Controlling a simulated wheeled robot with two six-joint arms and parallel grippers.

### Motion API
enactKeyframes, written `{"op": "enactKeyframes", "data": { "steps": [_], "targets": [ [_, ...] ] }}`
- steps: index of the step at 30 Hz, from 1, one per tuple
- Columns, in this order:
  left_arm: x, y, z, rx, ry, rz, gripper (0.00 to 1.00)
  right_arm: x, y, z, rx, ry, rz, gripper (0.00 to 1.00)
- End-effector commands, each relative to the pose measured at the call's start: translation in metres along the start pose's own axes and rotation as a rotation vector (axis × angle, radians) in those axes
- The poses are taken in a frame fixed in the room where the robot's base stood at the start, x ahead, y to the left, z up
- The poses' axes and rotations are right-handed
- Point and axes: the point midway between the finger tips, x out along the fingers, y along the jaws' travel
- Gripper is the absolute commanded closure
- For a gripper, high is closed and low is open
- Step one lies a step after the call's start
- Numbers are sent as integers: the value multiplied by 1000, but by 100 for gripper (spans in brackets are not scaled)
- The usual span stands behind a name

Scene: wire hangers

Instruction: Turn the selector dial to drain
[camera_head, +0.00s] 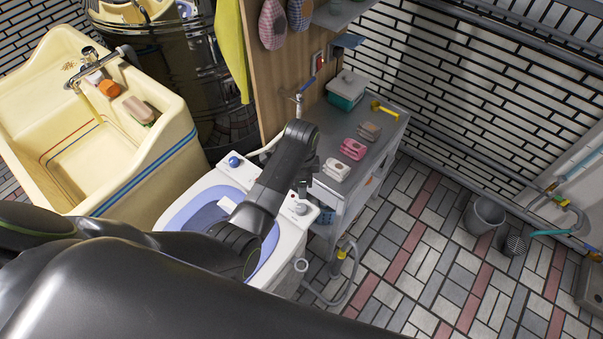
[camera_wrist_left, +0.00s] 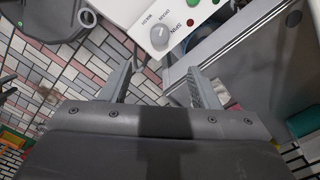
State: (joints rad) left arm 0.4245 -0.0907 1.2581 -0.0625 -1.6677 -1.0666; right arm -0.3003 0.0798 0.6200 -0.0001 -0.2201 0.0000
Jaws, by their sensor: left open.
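The selector dial (camera_wrist_left: 159,36) is a grey-white round knob on a white control panel (camera_wrist_left: 133,12), with small printed labels around it. Its exact setting is too small to tell. In the head view the dial (camera_head: 300,209) sits at the right end of the panel of a white washing machine with a blue tub. My left gripper (camera_wrist_left: 158,78) is open and empty, its two fingers apart, with the dial beyond the tips and between them in the picture. In the head view the left gripper (camera_head: 303,188) hangs just above the dial, its fingers partly hidden by the arm. My right gripper is not in view.
A grey cart (camera_head: 345,187) with soaps and a teal box stands right of the machine. A cream sink (camera_head: 165,110) stands left. A bucket (camera_head: 485,215) is on the open tiled floor.

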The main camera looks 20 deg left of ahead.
Motion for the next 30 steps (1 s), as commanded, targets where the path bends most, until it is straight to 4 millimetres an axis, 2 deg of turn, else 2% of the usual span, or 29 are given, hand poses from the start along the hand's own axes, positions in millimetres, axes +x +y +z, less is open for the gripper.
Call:
{"op": "enactKeyframes", "data": {
  "steps": [3, 9, 30],
  "targets": [
    [-16, -1, -1, 0, 1, -2, 44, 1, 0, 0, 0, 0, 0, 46],
    [-29, 0, 0, 0, 0, 0, 44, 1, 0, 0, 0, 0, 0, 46],
    [-29, 0, 0, 0, 0, 1, 44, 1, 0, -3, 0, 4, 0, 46]
  ]
}}
